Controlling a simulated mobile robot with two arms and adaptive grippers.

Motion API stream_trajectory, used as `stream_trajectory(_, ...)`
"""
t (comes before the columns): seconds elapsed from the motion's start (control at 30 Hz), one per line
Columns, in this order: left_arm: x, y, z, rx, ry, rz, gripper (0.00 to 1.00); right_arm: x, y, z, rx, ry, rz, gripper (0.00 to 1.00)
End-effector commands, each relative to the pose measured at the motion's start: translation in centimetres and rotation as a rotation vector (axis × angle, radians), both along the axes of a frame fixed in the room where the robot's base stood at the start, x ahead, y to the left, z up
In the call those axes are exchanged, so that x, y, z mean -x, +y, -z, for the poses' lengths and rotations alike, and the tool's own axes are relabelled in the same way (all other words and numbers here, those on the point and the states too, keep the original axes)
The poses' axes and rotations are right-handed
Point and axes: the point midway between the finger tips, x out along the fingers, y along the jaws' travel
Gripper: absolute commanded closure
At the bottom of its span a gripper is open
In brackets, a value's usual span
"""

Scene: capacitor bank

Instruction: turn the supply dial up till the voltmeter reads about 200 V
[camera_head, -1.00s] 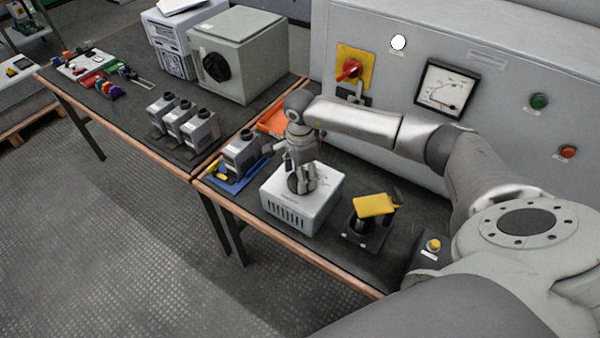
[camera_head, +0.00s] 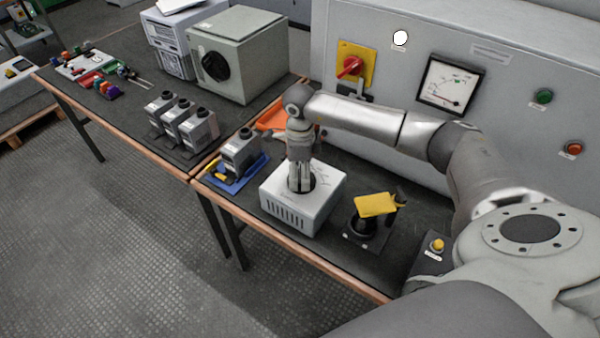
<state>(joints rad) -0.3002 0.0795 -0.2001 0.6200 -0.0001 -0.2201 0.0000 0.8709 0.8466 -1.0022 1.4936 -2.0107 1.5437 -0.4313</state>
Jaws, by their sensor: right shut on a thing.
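The supply is a white vented box (camera_head: 322,210) on the near bench. Its round dark dial (camera_head: 311,185) is on the top face, mostly covered by my fingers. My right gripper (camera_head: 301,187) points straight down and is shut on the dial. My left gripper is not in view.
A yellow-topped device (camera_head: 375,206) stands close right of the supply. A grey capacitor on a blue tray (camera_head: 250,176) stands to its left. A red rotary switch (camera_head: 349,67) on a yellow plate, a lit white lamp (camera_head: 400,37) and green and red buttons are on the cabinet.

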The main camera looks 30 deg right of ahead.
Motion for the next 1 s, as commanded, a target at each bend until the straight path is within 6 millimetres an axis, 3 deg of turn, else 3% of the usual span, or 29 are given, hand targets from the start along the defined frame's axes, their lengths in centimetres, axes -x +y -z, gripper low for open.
stream_trajectory(0.57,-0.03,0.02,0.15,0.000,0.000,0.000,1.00,-0.07,-0.02,-0.08,0.000,-0.001,0.039,0.60)
stream_trajectory(0.6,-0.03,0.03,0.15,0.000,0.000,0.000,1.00,-0.08,-0.03,-0.08,0.000,-0.002,0.039,0.31)
stream_trajectory(0.73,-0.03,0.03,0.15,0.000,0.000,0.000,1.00,-0.07,-0.02,-0.07,0.000,-0.001,0.038,0.14)
stream_trajectory(1.0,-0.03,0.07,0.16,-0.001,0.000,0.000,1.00,-0.04,-0.01,-0.03,0.001,-0.001,0.038,0.14)
